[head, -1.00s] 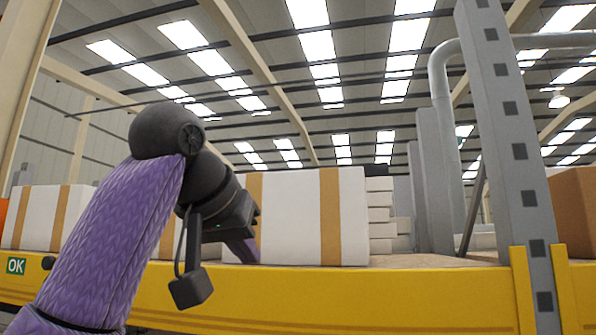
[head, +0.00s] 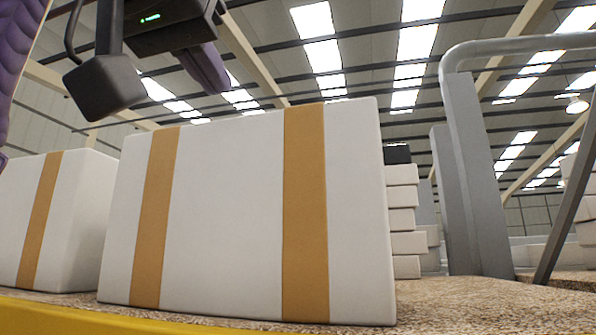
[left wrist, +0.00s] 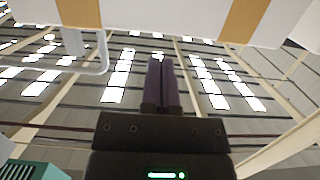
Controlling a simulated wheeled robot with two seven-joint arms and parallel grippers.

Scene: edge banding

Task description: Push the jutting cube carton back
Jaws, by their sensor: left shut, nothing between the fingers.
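A large white carton (head: 230,215) with two tan vertical bands stands upright on the shelf board in the middle of the head view. Its front face stands nearer to me than the white carton (head: 40,220) on its left. My left gripper (head: 208,72) is at the top left of the head view, above the carton's top edge and apart from it. Its dark purple fingers are together with nothing between them, as the left wrist view also shows (left wrist: 160,85). A white carton face with tan bands crosses the top of that view, beyond the fingertips. My right gripper is not in view.
A yellow shelf beam (head: 90,318) runs along the front edge. A stack of flat white boxes (head: 402,220) stands behind the carton's right side. Grey metal posts (head: 475,180) rise further right. The speckled board (head: 450,300) right of the carton is bare.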

